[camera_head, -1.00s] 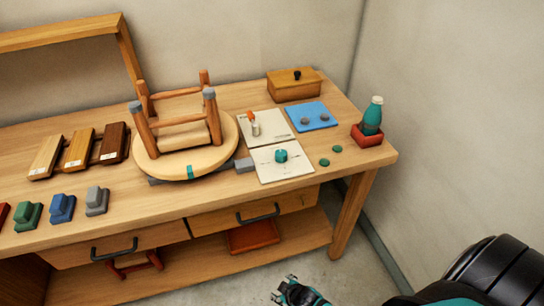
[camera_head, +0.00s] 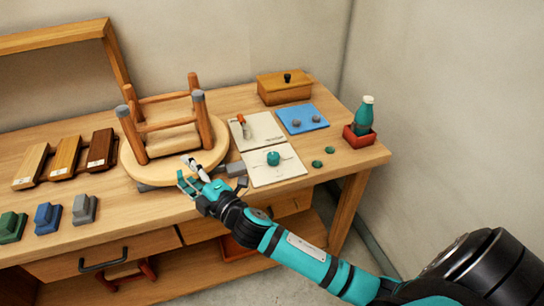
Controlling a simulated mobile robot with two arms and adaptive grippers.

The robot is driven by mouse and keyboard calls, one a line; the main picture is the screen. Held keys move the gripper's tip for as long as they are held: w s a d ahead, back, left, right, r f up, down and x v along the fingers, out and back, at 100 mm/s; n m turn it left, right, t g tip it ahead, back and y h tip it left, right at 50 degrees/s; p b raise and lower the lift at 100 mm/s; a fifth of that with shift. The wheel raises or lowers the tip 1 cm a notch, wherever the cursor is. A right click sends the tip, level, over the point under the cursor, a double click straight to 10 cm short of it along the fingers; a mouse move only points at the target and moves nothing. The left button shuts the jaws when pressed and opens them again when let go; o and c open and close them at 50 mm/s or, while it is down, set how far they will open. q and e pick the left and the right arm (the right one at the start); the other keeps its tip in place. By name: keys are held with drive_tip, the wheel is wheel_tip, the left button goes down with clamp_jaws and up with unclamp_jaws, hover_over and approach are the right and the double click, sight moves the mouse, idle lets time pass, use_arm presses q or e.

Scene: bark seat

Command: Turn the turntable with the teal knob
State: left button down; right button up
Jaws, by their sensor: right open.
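The teal knob (camera_head: 273,158) sits on a pale card on the workbench, right of the turntable. The round wooden turntable (camera_head: 142,173) carries an upturned stool (camera_head: 164,130) with its legs pointing up. My right gripper (camera_head: 188,172) is open, with its fingers at the front right rim of the turntable. It overlaps the rim in the picture, and I cannot tell whether it touches. It stands left of the teal knob and apart from it, and it hides part of the front rim. My left gripper is not in view.
The blue mat (camera_head: 302,118), the lidded wooden box (camera_head: 284,88) and the bottle in a red holder (camera_head: 363,118) stand to the right. Wood samples (camera_head: 66,154) and sanding blocks (camera_head: 48,217) lie at the left. Small green discs (camera_head: 317,164) lie near the right edge.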

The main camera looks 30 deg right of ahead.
drive_tip(key=w+a+r+n+g+y, duration=0.2)
drive_tip(key=a+r+n+y, duration=0.65)
drive_tip(key=n, duration=0.55)
drive_tip(key=n+g+h, duration=1.3)
drive_tip(key=n+g, duration=0.3)
drive_tip(key=n, duration=0.6)
hover_over(272, 155)
wheel_tip(272, 155, down, 17)
drive_tip(key=p, duration=0.2)
drive_tip(key=shift+p, duration=0.4)
drive_tip(key=shift+c, duration=0.4)
